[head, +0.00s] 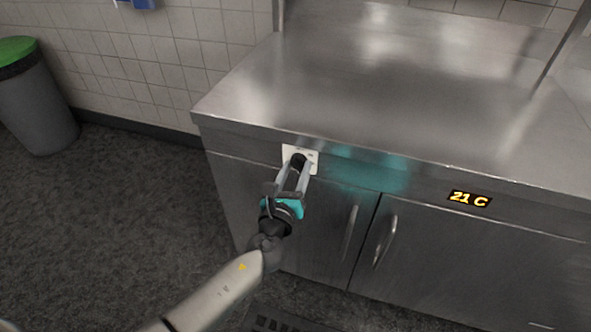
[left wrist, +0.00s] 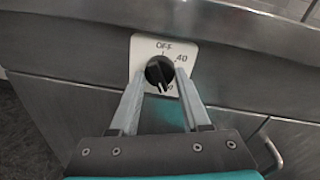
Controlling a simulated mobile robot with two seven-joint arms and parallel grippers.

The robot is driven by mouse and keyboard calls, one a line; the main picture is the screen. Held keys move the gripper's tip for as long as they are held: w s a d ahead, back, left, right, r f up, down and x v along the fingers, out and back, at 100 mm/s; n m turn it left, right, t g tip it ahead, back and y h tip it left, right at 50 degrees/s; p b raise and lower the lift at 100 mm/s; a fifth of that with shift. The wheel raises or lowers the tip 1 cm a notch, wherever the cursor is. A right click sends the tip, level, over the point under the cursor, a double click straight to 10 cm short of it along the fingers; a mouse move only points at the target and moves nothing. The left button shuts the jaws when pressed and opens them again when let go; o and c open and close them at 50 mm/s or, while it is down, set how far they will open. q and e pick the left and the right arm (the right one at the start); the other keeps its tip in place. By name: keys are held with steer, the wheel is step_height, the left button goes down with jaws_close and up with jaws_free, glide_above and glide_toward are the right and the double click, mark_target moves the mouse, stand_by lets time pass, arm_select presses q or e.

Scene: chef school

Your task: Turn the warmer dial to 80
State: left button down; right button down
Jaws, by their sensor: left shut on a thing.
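The warmer dial (left wrist: 158,70) is a round black knob on a white plate (left wrist: 139,50) on the front of the steel counter. In the left wrist view the plate reads OFF at the top and 40 at the upper right. Another mark at the lower right is partly hidden by a finger. The knob's ridge appears to point down and slightly right. My left gripper (left wrist: 159,80) is shut on the dial, one finger on each side. The head view also shows the dial (head: 298,160) between the fingers of my left gripper (head: 299,168). My right gripper is not in view.
A lit display (head: 469,199) on the counter front reads 21 C. The steel counter top (head: 390,90) is bare. Cabinet doors with curved handles (head: 385,241) lie below.

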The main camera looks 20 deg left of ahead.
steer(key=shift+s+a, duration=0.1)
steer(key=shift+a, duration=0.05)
arm_select(q)
steer(key=shift+c, duration=1.8)
jaws_free()
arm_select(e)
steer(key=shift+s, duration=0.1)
arm_select(q)
steer(key=s, duration=1.5)
steer(key=shift+d+r+p, duration=0.25)
steer(key=shift+r+p, duration=0.05)
steer(key=shift+p, duration=0.1)
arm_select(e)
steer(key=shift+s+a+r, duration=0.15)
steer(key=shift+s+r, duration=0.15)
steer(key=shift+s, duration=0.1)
arm_select(q)
steer(key=shift+s, duration=0.1)
